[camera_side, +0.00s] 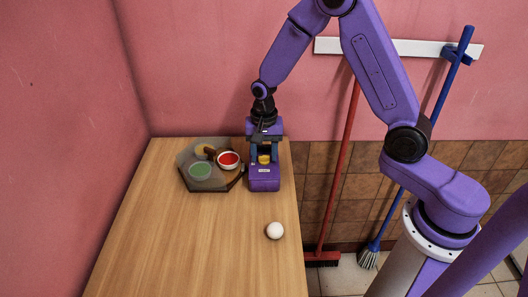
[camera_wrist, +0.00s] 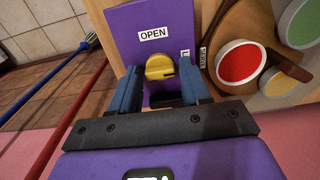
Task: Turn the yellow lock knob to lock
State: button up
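The yellow lock knob (camera_wrist: 160,67) sits on a purple panel (camera_wrist: 125,20) with a white OPEN label (camera_wrist: 153,34) beside it. It also shows small in the side view (camera_side: 263,160), on the purple box (camera_side: 265,184). My gripper (camera_wrist: 160,78) is open, with one blue finger on each side of the knob and a visible gap on both sides. In the side view my gripper (camera_side: 264,152) points down at the box from above. A second, turned label (camera_wrist: 203,58) lies near the right finger; I cannot read it clearly. Part of the panel is hidden behind my gripper.
A white ball (camera_side: 275,231) lies on the wooden table (camera_side: 190,245). The table front is mostly clear. A red-handled broom (camera_side: 340,170) stands to the right.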

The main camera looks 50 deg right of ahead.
aim_at(264, 156)
jog(key=shift+o, duration=0.6)
notch_tip(264, 156, up, 18)
jog(key=shift+f, duration=0.25)
jog(key=s+f+n, duration=0.3)
jog(key=s+n, duration=1.8)
jog(key=s, duration=0.8)
jog(key=shift+f+n, duration=0.15)
jog(key=shift+n, duration=0.15)
jog(key=shift+s+a, duration=0.1)
